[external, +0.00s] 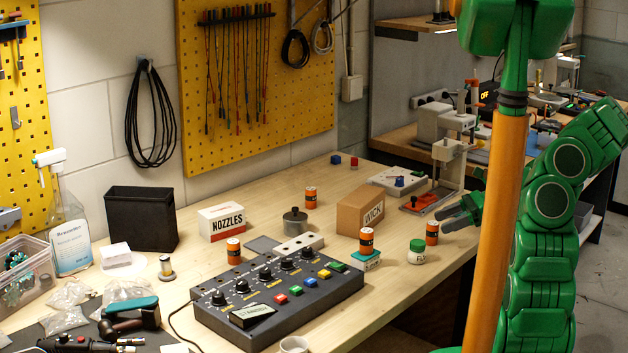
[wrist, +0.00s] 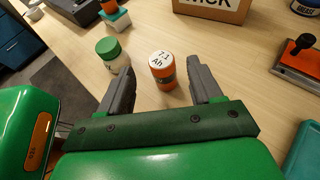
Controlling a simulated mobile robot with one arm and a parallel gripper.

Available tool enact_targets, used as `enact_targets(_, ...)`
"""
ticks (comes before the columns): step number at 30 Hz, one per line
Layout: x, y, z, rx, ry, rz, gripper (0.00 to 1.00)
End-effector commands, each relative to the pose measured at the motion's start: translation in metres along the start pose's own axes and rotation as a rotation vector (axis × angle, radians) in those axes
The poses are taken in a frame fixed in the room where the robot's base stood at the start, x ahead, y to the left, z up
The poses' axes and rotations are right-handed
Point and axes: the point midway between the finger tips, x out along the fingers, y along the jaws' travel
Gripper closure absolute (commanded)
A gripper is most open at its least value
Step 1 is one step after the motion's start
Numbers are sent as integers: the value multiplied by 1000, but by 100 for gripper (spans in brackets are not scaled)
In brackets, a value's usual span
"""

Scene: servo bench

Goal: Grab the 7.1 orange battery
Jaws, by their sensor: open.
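The orange battery marked 7.1 Ah (wrist: 163,74) stands upright on the bench, its white top facing my wrist camera. In the external view this battery (external: 432,234) stands near the bench's right edge, beside a green-lidded jar (external: 417,251). My gripper (external: 462,212) is open and comes in from the right. In the wrist view my gripper (wrist: 160,70) has one finger on each side of the battery, which is at the fingertips' level with gaps on both sides. The green-lidded jar (wrist: 112,56) stands close to the left fingertip; whether they touch is unclear.
Another orange battery (external: 366,240) stands on a small teal-and-white box (external: 366,261). More orange batteries stand near the knob panel (external: 233,251) and farther back (external: 311,198). A cardboard WICK box (external: 364,212) is behind. A red-based tool (wrist: 299,68) lies at right in the wrist view.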

Motion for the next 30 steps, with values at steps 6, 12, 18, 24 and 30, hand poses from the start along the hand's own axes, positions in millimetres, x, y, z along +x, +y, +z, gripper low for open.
enact_targets(6, 28, -1, 0, -1, -2, 5, 36)
enact_targets(12, 44, -3, -1, -2, 1, 0, 36)
enact_targets(18, 44, -3, -1, -1, 1, 0, 37)
enact_targets(24, 44, -2, -1, -1, 1, 0, 68)
enact_targets(30, 44, -2, -1, -1, 0, 0, 96)
